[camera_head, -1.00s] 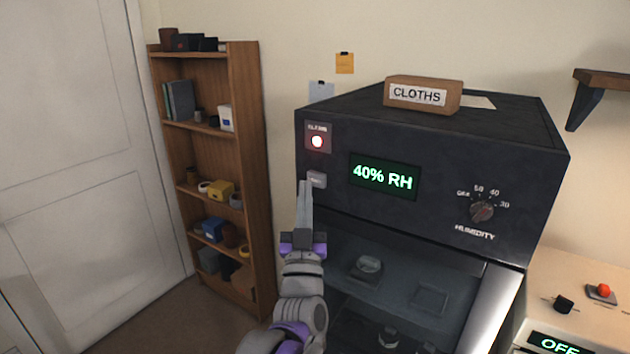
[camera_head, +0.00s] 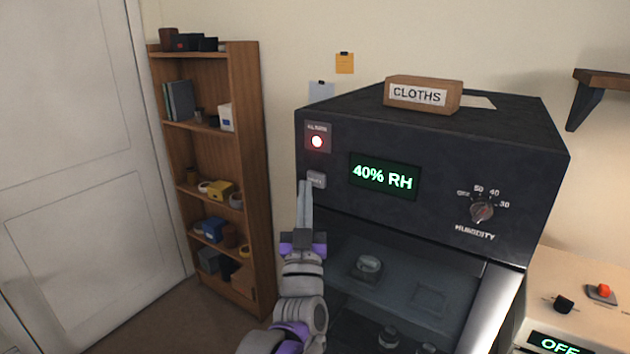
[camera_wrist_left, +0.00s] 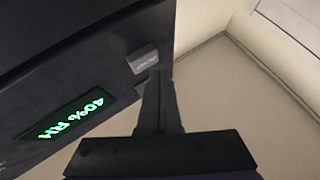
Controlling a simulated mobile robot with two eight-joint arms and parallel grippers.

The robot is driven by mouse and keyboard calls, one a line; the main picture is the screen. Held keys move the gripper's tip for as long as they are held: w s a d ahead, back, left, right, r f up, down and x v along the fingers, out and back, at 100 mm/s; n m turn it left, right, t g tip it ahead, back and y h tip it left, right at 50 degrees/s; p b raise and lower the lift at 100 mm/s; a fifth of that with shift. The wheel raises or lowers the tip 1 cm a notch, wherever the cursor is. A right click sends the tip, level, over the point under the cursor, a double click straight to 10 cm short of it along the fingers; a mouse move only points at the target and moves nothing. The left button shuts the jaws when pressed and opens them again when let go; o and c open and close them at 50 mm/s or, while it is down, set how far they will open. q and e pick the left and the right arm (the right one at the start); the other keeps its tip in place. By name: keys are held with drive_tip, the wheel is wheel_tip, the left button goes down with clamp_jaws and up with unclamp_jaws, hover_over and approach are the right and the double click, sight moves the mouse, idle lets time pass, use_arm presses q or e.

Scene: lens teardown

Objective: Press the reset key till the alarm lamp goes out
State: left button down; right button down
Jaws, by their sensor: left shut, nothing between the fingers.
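The alarm lamp (camera_head: 317,141) glows red at the upper left of the dark cabinet's front panel. The reset key (camera_head: 317,179), a small grey block, sits just below it. My left gripper (camera_head: 305,186) is shut and empty, its fingers pointing up with the tips right beside the key's lower left. In the left wrist view the key (camera_wrist_left: 143,58) shows just past the tips of the shut fingers (camera_wrist_left: 156,75). I cannot tell whether the tips touch the key. My right gripper is not in view.
The cabinet's display (camera_head: 384,176) reads 40% RH, with a humidity knob (camera_head: 482,211) to its right. A box marked CLOTHS (camera_head: 422,94) sits on top. A wooden shelf (camera_head: 244,150) stands at the left, and a beige unit (camera_head: 575,275) at the lower right.

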use_arm(q)
drive_tip(key=shift+w, duration=0.15)
drive_tip(key=shift+w+d, duration=0.25)
drive_tip(key=shift+w+d, duration=0.25)
drive_tip(key=shift+w, duration=0.1)
idle(0.8)
idle(0.4)
drive_tip(key=shift+s+a, duration=0.5)
drive_tip(key=shift+s, duration=0.25)
drive_tip(key=s+a, duration=0.1)
drive_tip(key=s, duration=0.1)
drive_tip(key=s+a, duration=0.2)
drive_tip(key=shift+p, duration=0.35)
